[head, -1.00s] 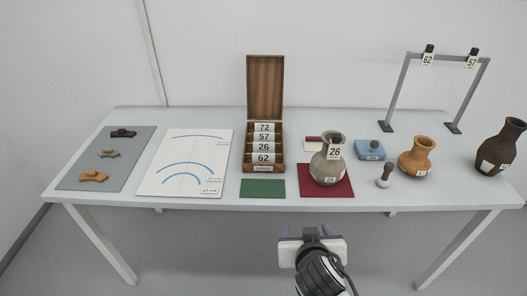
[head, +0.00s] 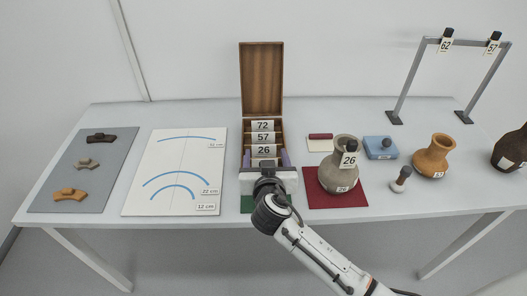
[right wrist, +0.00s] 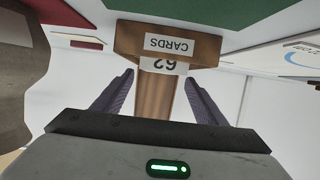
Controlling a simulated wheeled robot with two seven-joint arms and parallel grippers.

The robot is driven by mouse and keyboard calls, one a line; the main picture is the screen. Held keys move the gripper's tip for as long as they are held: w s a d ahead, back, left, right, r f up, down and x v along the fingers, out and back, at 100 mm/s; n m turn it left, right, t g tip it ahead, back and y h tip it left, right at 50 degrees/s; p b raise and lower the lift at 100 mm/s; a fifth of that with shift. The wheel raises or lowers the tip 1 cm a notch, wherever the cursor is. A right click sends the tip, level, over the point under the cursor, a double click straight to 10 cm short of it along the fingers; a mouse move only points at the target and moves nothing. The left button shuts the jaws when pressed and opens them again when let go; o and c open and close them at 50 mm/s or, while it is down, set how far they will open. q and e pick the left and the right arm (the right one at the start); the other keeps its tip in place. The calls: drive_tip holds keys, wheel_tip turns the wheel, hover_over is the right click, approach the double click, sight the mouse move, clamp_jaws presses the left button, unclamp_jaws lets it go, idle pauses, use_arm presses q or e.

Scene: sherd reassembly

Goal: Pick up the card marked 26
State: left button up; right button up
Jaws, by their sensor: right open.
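A wooden card box (head: 261,80) with a raised lid stands at the middle of the table. White cards stand in it, from back to front: 72 (head: 262,125), 57 (head: 263,137), 26 (head: 264,150) and 62. In the right wrist view the 62 card (right wrist: 163,66) shows upside down behind the CARDS label (right wrist: 172,43). Another 26 tag (head: 349,160) hangs at the neck of the grey-brown vase (head: 340,176). My right gripper (head: 266,159) is open and empty at the box's front, its fingers to either side of the cards. My left gripper is not in view.
A green mat (head: 246,204) lies under my right gripper. The vase stands on a dark red mat (head: 316,200) to the right. A white curve chart (head: 140,200) and a grey sherd mat (head: 50,190) lie left. A rack (head: 408,75) with tags stands back right.

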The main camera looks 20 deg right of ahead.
sight(264, 146)
drive_tip(key=shift+x, duration=2.6)
drive_tip(key=shift+a, duration=0.1)
drive_tip(key=c, duration=0.8)
